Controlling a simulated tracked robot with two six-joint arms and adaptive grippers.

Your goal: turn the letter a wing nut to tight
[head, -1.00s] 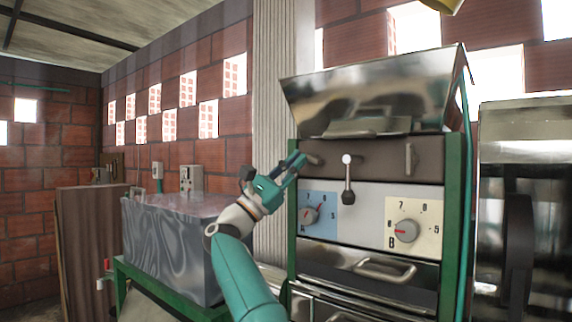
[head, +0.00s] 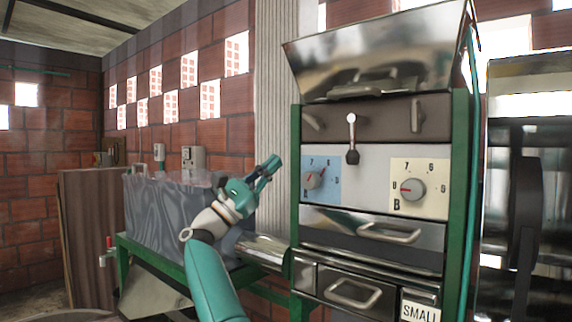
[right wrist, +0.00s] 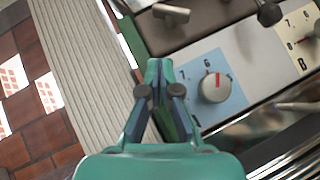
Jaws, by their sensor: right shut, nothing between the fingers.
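The left wing nut (head: 313,122) sits tilted on the dark panel, above the blue plate marked A (head: 320,178). It also shows at the top of the right wrist view (right wrist: 171,13). A second wing nut (head: 416,115) stands upright at the right of that panel; I see no letter on either nut. My right gripper (head: 272,166) is shut and empty, left of the machine and below the left nut, apart from it. In the right wrist view its closed fingers (right wrist: 159,68) point towards the machine's left edge. My left gripper is not in view.
A lever with a dark knob (head: 351,140) hangs between the nuts. Below are the A dial knob (head: 314,179) and B dial knob (head: 412,189), then drawer handles (head: 389,233). A grey metal box (head: 165,210) stands behind my right arm, and a green post (head: 295,180) edges the machine.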

